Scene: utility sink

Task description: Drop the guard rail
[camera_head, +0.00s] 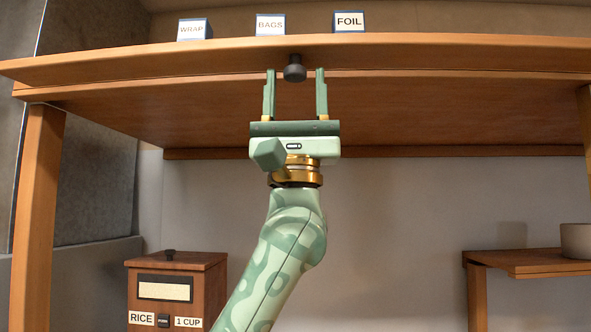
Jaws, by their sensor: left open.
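A long wooden rail (430,56), which looks like the guard rail, runs along the front edge of a high wooden shelf (400,105). A dark round knob (294,68) sticks out near its middle. My left gripper (295,72) reaches up from below, open, with one finger on each side of the knob. Gaps show between the knob and both fingers, so it is not gripped. Whether the fingertips touch the rail, I cannot tell. My right gripper is not in view.
Boxes marked WRAP (194,29), BAGS (270,25) and FOIL (349,22) show above the rail. A wooden RICE dispenser (205,285) stands lower left. A small shelf (525,264) with a pale bowl (577,241) is lower right. A post (38,200) stands left.

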